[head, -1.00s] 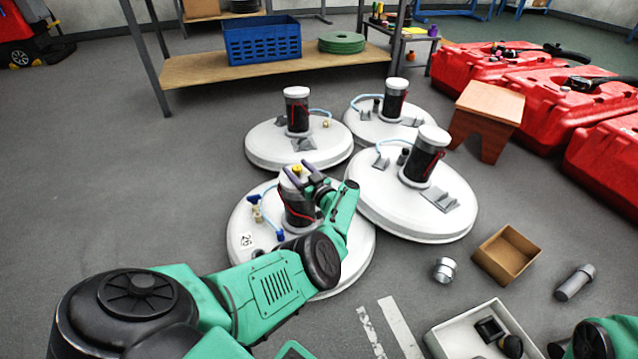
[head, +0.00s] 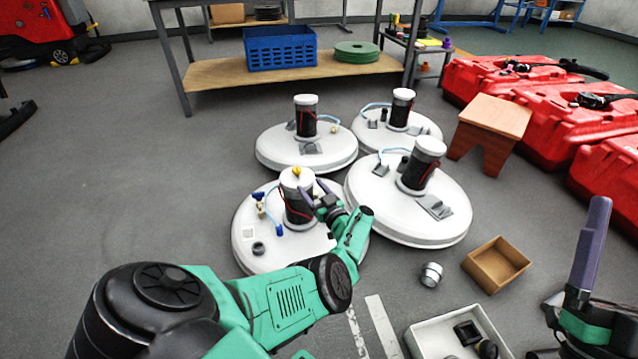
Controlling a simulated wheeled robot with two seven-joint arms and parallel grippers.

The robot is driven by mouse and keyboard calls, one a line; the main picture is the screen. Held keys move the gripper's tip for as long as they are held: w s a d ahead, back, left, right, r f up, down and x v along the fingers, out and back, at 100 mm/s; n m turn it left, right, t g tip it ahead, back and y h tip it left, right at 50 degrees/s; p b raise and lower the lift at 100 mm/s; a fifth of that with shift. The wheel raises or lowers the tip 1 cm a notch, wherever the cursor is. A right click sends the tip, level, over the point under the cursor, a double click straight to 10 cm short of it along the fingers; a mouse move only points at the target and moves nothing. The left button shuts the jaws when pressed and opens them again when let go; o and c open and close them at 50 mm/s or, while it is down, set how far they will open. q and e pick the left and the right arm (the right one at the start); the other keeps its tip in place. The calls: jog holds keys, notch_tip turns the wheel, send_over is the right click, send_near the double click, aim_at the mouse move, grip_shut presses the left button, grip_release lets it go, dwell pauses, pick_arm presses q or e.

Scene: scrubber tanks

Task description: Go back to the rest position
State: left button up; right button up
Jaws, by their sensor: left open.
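My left gripper (head: 318,192) is open beside the black motor cylinder (head: 298,212) of the nearest white scrubber tank lid (head: 285,258). Its purple fingers are near the cylinder's upper right side. I cannot tell whether they touch it. A small yellow piece (head: 297,171) sits on the cylinder's white cap. My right gripper (head: 578,262) is at the lower right edge, with one long purple finger pointing up. Its other finger is not clear, so its opening cannot be judged.
More round white lids (head: 410,215) stand close behind. A brown stool (head: 490,124) and red tanks (head: 535,95) are at the right. An open cardboard box (head: 497,265), a metal cup (head: 431,275) and a white tray (head: 418,334) lie in front. Floor at the left is clear.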

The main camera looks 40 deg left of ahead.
pick_arm(q)
jog(key=shift+s+d, duration=0.1)
jog(key=shift+d, duration=0.2)
pick_arm(e)
jog(key=shift+w+d+f+g, duration=0.1)
jog(key=shift+w+f+g, duration=0.1)
jog(key=shift+f, duration=0.4)
jog(key=shift+w+f+g, duration=0.2)
jog(key=shift+f, duration=0.35)
